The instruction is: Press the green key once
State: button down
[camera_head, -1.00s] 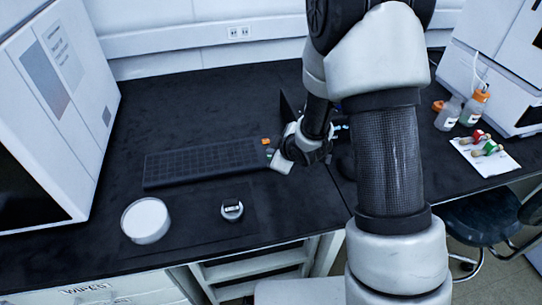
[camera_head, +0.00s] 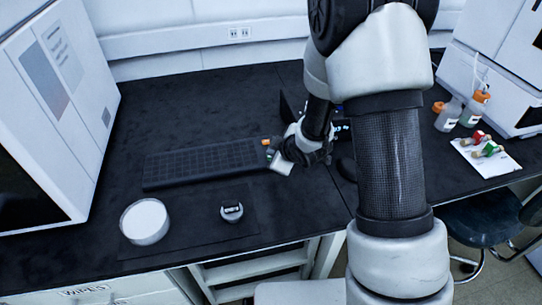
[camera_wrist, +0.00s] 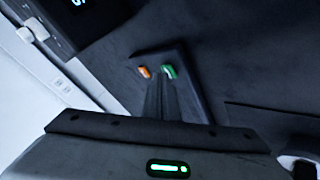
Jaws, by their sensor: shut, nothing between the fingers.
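The green key (camera_wrist: 169,72) is a small bright key beside an orange key (camera_wrist: 144,72), at one end of a long dark keypad (camera_wrist: 185,62). In the head view the green key (camera_head: 270,152) shows just left of my gripper (camera_head: 276,155), below the orange key (camera_head: 265,142). My gripper (camera_wrist: 163,80) is shut and empty in the wrist view. Its dark fingertips appear right by the near edge of the green key and partly overlap it in the picture. I cannot tell whether they touch it.
A white round dish (camera_head: 145,221) and a small dark-and-white object (camera_head: 231,211) stand on the bench in front of the keypad. A dark device with a lit display (camera_wrist: 78,3) is close by. Bottles (camera_head: 449,113) and vials on a white sheet stand at right.

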jog(key=shift+r, duration=0.6)
jog(key=shift+r+p, duration=1.9)
jog(key=shift+r, duration=0.6)
